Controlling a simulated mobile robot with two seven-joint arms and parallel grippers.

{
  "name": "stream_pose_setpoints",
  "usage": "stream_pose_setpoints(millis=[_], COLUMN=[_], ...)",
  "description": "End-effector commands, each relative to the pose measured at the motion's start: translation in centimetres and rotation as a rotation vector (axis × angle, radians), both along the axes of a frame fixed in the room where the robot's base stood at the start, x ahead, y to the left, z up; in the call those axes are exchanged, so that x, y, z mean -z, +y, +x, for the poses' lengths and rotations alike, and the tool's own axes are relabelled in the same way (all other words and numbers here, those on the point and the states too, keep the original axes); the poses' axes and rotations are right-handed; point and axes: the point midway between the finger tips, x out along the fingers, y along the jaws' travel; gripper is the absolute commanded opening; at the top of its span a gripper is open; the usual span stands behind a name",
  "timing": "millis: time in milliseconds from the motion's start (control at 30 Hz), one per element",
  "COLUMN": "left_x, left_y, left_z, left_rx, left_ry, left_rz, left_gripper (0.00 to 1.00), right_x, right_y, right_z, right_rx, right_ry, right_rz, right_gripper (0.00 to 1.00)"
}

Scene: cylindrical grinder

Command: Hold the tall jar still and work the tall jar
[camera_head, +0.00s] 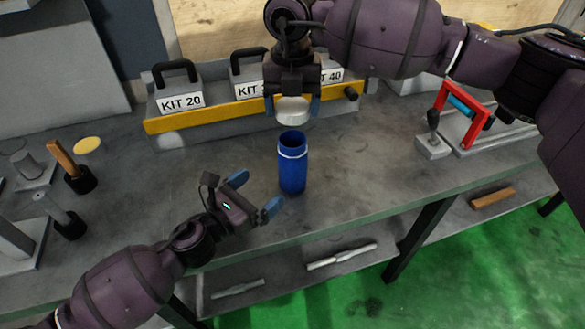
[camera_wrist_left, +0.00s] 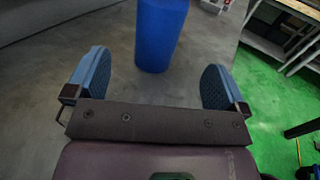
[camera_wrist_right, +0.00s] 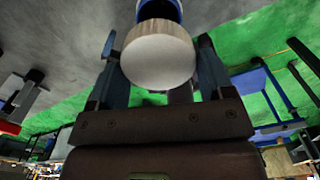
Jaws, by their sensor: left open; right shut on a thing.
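The tall jar (camera_head: 292,170) is blue with a pale ring near its open top and stands upright on the grey bench. In the left wrist view the jar (camera_wrist_left: 160,35) is just beyond the fingertips, between their lines. My left gripper (camera_head: 256,193) is open and empty, to the left of the jar and apart from it. My right gripper (camera_head: 293,106) is shut on a round whitish lid (camera_head: 292,111) and holds it above the jar, apart from its mouth. The lid (camera_wrist_right: 158,62) fills the space between the fingers in the right wrist view, with the blue jar (camera_wrist_right: 160,9) partly hidden behind it.
A yellow-fronted rack (camera_head: 215,118) with labelled kit boxes stands behind the jar.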

Motion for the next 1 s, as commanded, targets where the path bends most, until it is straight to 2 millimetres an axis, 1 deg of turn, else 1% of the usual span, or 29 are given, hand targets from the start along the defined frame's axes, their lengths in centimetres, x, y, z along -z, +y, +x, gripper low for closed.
stream_pose_setpoints(millis=[600,800,1000], left_x=[-0.1,0.0,0.0], left_y=[-6.1,-7.1,-7.4], left_z=[6.9,8.1,8.4], left_rx=[0.000,-0.001,0.000], left_ry=[0.001,0.001,0.002], left_rz=[-0.002,-0.002,-0.001], left_gripper=[1.00,1.00,1.00], right_x=[0.0,0.0,0.0], right_y=[0.0,0.0,0.0], right_z=[0.0,0.0,0.0], right_rx=[-0.001,-0.001,-0.001], right_ry=[0.000,0.000,0.000], right_rz=[0.000,0.000,0.000], right_gripper=[0.53,0.53,0.53])
